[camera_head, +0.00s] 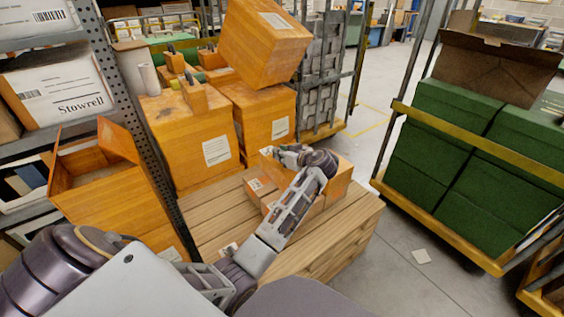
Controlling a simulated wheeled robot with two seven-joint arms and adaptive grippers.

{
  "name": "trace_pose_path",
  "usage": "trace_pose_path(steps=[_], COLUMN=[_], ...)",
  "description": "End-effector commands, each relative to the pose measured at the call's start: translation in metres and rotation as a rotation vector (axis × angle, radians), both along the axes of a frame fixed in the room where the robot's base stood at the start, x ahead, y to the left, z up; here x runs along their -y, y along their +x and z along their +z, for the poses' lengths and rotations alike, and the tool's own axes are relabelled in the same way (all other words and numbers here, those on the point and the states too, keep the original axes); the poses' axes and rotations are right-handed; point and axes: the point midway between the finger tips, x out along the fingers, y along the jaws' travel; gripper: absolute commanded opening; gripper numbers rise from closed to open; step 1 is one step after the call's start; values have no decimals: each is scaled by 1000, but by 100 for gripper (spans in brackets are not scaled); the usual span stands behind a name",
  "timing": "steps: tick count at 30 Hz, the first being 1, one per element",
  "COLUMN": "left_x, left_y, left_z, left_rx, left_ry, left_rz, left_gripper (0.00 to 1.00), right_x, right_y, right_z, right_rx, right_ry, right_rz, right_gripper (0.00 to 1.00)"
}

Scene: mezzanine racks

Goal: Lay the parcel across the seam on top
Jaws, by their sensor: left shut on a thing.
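My left gripper (290,155) reaches over the wooden pallet and is shut on an orange-brown cardboard parcel (338,184). The wrist and forearm hide much of the parcel's middle. Smaller brown cartons (259,185) sit on the pallet (212,217) under and beside the parcel. The seam between the cartons is mostly hidden by my arm and the parcel. I cannot tell whether the parcel touches the cartons' tops. My right gripper is not in view.
Large orange boxes (190,135) stand behind the pallet, with a tilted box (262,45) on top. A perforated rack post (125,95) and an open carton (100,190) are at left. A cage trolley with green boxes (430,150) is at right. Floor between is mostly clear.

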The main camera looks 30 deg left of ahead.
Motion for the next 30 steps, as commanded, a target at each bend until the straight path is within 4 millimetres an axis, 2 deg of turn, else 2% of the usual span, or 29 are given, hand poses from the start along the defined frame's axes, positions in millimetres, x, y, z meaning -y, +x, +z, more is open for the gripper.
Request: trace_pose_path(steps=[4, 13, 30], left_x=[0, 0, 0], left_y=[0, 0, 0], left_z=[-6, -34, -38], left_rx=[2, 2, 3], left_ry=[2, 2, 2], left_rz=[-1, 0, 0], left_gripper=[0, 0, 0], right_x=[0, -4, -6], right_y=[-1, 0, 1], right_z=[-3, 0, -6], right_rx=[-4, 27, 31], right_ry=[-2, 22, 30], right_rz=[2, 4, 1], right_gripper=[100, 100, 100])
